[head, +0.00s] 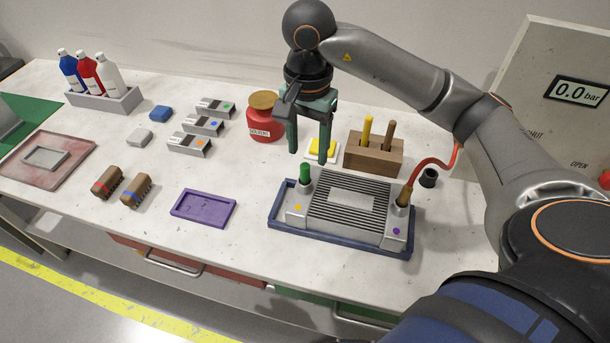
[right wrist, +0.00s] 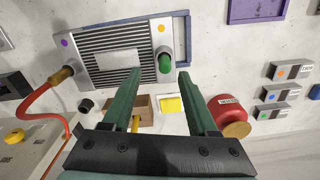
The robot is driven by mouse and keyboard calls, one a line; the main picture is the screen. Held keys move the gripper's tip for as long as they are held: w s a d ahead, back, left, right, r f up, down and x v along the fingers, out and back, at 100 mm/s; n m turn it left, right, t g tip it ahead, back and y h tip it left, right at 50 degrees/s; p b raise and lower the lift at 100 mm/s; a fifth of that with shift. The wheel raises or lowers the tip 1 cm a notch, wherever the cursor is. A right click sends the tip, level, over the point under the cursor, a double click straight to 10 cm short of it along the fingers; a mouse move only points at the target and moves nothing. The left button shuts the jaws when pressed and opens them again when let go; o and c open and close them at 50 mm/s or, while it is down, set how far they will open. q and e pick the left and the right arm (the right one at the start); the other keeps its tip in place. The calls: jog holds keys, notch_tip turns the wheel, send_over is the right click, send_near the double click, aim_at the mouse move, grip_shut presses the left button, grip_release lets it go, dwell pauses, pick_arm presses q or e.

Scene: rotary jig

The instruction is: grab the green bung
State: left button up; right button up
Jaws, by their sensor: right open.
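The green bung (head: 305,172) stands upright in a port at the left back corner of the finned grey block (head: 350,207), near an orange dot. In the right wrist view the green bung (right wrist: 165,63) shows beyond the fingertips, toward the right finger's side. My right gripper (head: 308,156) is open and empty, its fingers pointing down, above and just behind the bung. In the right wrist view my right gripper (right wrist: 157,75) shows both green fingers spread with nothing between them. My left gripper is in neither view.
The block sits in a blue tray (head: 275,224). A red hose (head: 433,163) runs to its brown fitting (head: 404,197). A red jar (head: 264,122), a yellow pad (head: 322,148) and a wooden holder (head: 373,158) stand close behind. A purple tray (head: 204,207) lies left.

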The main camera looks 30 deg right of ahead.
aim_at(305, 165)
jog(key=f, duration=0.2)
jog(key=f+p, duration=0.1)
jog(key=f, duration=0.2)
jog(key=w+f, duration=0.1)
jog(key=f, duration=0.1)
jog(key=shift+f, duration=0.25)
grip_shut()
dwell(0.4)
